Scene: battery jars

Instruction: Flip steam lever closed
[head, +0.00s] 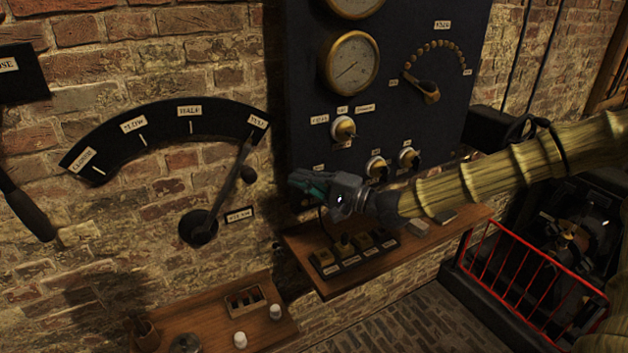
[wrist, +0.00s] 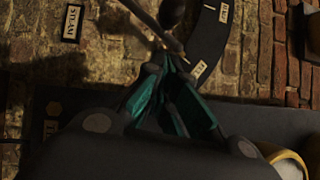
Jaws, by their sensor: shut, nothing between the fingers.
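The steam lever (head: 225,193) is a dark metal arm on a round pivot on the brick wall. It leans up and right, with its pointer at the right-end label of the curved scale plate (head: 152,126), at the opposite end from the CLOSED label (head: 83,161). My gripper (head: 298,184), with teal finger pads, is shut and empty, right of the knob. In the wrist view, the fingertips (wrist: 172,65) overlap the lever (wrist: 150,25) near the scale's end label; I cannot tell whether they touch.
A dark gauge panel (head: 296,110) with dials and knobs stands behind and beside my gripper. A wooden shelf (head: 312,275) with several small labelled switches lies below. Another lever handle (head: 30,215) hangs at far left. A red railing (head: 530,275) stands at right.

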